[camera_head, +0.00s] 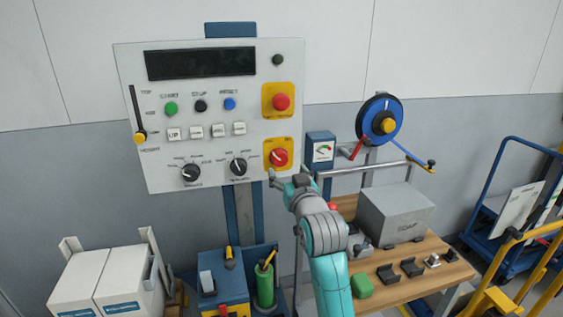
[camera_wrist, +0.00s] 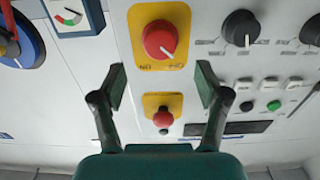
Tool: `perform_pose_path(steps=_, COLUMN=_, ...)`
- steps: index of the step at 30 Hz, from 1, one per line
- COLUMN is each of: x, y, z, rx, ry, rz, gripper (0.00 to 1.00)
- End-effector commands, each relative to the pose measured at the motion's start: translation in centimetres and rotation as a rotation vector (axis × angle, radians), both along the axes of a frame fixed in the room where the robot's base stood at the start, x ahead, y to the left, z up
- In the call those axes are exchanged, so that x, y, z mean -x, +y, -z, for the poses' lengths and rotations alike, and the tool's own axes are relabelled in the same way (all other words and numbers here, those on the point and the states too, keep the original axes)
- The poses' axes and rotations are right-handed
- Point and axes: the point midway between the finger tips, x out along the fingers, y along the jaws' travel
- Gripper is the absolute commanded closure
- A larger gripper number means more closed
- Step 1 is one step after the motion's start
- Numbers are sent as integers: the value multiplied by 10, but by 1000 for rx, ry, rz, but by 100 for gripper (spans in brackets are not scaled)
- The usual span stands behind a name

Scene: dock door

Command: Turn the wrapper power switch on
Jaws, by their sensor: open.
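The power switch is a red rotary knob on a yellow plate (camera_head: 278,157) at the panel's lower right. In the wrist view, which shows the panel upside down, the red knob (camera_wrist: 160,40) has a white mark pointing to the picture's lower right, toward the right-hand of two small labels; the left one looks like an inverted ON. My gripper (camera_head: 284,180) is just below the switch in the head view. In the wrist view my gripper (camera_wrist: 161,79) is open and empty. Its fingers are spread to either side, with the knob beyond their tips, and I see no contact.
A red mushroom button (camera_head: 281,101) on another yellow plate sits above the switch. A black dial (camera_head: 238,166) is to its left and a blue gauge box (camera_head: 321,149) to its right. A grey box (camera_head: 395,212) stands on the wooden bench below right.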

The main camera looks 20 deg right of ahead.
Motion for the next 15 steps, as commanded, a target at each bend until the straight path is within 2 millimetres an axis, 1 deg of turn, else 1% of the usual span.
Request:
perform_pose_path(steps=1, x=-10, y=0, z=0, rx=0, ry=1, rz=0, gripper=26)
perform_pose_path(steps=6, x=-40, y=0, z=-1, rx=0, ry=0, rz=0, gripper=26)
perform_pose_path(steps=10, x=-57, y=0, z=0, rx=0, ry=0, rz=0, gripper=26)
perform_pose_path(steps=15, x=-70, y=0, z=0, rx=0, ry=0, rz=0, gripper=26)
